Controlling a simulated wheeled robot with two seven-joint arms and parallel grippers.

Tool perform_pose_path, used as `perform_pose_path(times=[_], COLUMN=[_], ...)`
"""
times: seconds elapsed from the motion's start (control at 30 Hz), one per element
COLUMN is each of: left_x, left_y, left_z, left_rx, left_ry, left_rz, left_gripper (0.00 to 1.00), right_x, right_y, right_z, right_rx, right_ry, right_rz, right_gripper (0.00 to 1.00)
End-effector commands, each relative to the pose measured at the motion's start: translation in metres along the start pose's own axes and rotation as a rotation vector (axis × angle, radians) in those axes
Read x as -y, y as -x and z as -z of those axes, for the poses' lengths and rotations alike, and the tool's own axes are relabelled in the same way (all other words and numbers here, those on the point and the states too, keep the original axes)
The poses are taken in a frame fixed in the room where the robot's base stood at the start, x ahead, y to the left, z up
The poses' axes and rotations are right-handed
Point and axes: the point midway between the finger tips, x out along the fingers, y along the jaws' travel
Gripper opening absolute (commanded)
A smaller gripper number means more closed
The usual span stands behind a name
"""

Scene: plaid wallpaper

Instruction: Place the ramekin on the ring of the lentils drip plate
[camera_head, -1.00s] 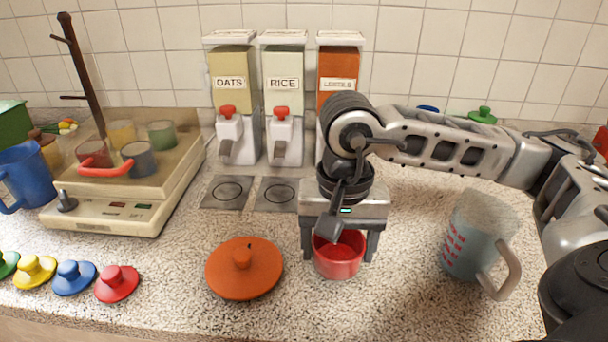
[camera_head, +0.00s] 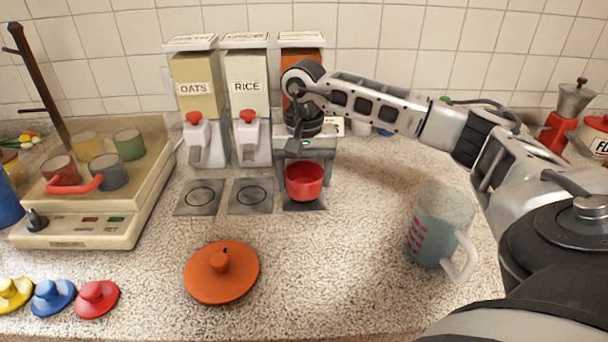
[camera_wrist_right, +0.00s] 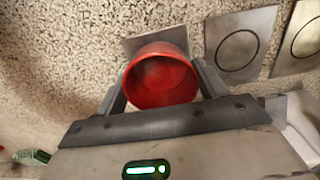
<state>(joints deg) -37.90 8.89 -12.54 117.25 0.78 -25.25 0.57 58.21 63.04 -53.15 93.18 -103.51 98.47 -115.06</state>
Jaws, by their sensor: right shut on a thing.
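The red ramekin (camera_head: 304,182) is upright in my right gripper (camera_head: 305,172), which is shut on it. In the head view it is over the lentils drip plate (camera_head: 291,205), the right one of the row, and hides most of it. In the right wrist view, the ramekin (camera_wrist_right: 160,80) sits between the fingers and the plate (camera_wrist_right: 150,38) shows behind it. Its ring is hidden, and I cannot tell whether the ramekin touches the plate. The lentils dispenser (camera_head: 300,41) stands behind, mostly covered by my right arm. My left gripper is not in view.
The rice plate (camera_head: 251,196) and oats plate (camera_head: 200,197) lie to the left, bare. An orange lid (camera_head: 222,272) lies in front. A measuring jug (camera_head: 436,226) stands at the right. A cream machine (camera_head: 95,215) with several cups is at the left.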

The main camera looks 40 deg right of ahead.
Motion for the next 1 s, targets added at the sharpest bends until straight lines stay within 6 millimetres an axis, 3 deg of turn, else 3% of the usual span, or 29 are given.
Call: perform_pose_path(times=[0.07,0.2,0.6,0.63,0.7,1.0], left_x=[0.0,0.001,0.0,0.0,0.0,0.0], left_y=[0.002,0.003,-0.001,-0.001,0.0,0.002], left_z=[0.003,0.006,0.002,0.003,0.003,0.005], left_rx=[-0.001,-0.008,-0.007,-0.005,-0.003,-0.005], left_ry=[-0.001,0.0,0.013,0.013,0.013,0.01], left_rz=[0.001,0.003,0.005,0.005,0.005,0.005], left_gripper=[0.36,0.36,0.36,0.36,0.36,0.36], right_x=[0.0,-0.001,0.0,0.0,-0.001,-0.001], right_y=[0.002,-0.014,-0.02,-0.019,-0.019,-0.017], right_z=[0.013,0.01,0.01,0.01,0.01,0.01], right_rx=[0.001,0.002,0.0,0.0,0.0,0.001], right_ry=[-0.003,0.002,0.0,0.0,0.0,0.0], right_rz=[0.0,-0.003,-0.001,-0.001,-0.001,-0.002], right_gripper=[0.47,0.47,0.47,0.77,0.93,0.93])
